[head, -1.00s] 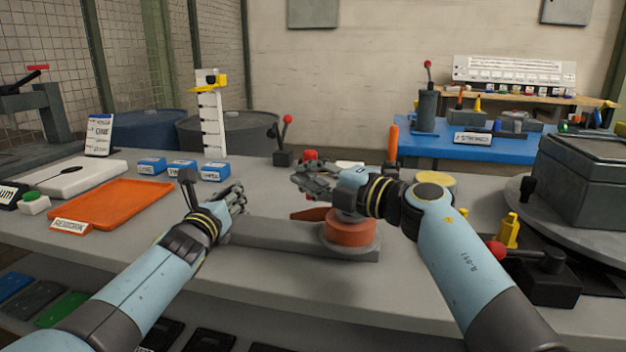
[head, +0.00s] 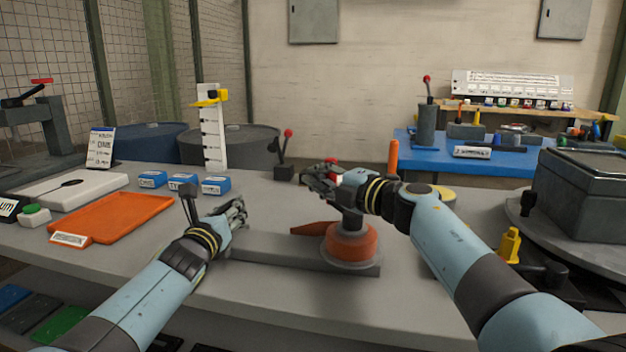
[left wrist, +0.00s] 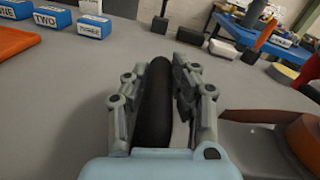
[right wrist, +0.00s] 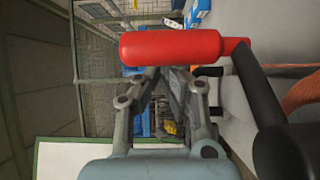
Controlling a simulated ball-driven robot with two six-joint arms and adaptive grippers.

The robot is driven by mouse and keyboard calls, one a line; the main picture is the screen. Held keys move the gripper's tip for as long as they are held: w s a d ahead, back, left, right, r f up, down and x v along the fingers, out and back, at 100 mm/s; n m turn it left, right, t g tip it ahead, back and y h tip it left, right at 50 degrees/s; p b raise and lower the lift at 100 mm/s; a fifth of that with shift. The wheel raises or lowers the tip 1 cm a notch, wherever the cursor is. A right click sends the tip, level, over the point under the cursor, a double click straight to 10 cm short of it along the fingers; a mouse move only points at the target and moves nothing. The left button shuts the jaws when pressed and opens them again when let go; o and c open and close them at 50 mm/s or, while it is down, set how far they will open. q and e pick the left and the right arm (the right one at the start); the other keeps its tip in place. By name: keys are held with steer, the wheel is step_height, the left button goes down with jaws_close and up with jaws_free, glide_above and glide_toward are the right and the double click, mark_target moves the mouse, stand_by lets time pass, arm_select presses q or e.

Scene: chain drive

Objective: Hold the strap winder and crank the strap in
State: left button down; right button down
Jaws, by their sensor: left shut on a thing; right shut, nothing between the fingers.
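The strap winder has a long grey base (head: 290,257) on the bench, an orange drum (head: 350,243) at its right end and an orange strip (head: 314,228) reaching left from the drum. My left gripper (head: 238,212) is shut on the winder's black grip (left wrist: 157,105), which stands between its fingers in the left wrist view. The red crank handle (right wrist: 170,47) lies across the fingertips of my right gripper (right wrist: 162,75) in the right wrist view, joined to a dark crank arm (right wrist: 255,90). The right gripper is shut and empty beside the handle; whether they touch is unclear.
An orange tray (head: 120,216), several blue blocks (head: 182,182) and a small red-knobbed lever (head: 286,150) stand left and behind. An upright orange rod (head: 393,157) and a yellow piece (head: 510,246) are to the right. Bench space in front of the blocks is clear.

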steer(key=shift+w+d+m+t+h, duration=0.55)
steer(key=shift+d+m+h, duration=0.1)
steer(key=shift+h, duration=0.2)
steer(key=shift+w+d+m+t+h, duration=0.4)
steer(key=shift+d+m+t+h, duration=0.2)
steer(key=shift+h, duration=0.25)
steer(key=shift+w+d+m+t+h, duration=0.1)
steer(key=shift+d+m+t+h, duration=0.3)
steer(key=shift+m+h, duration=0.4)
steer(key=shift+w+d+m+t+h, duration=0.1)
steer(key=shift+d+m+t+h, duration=0.25)
steer(key=shift+h, duration=0.45)
steer(key=shift+d, duration=0.1)
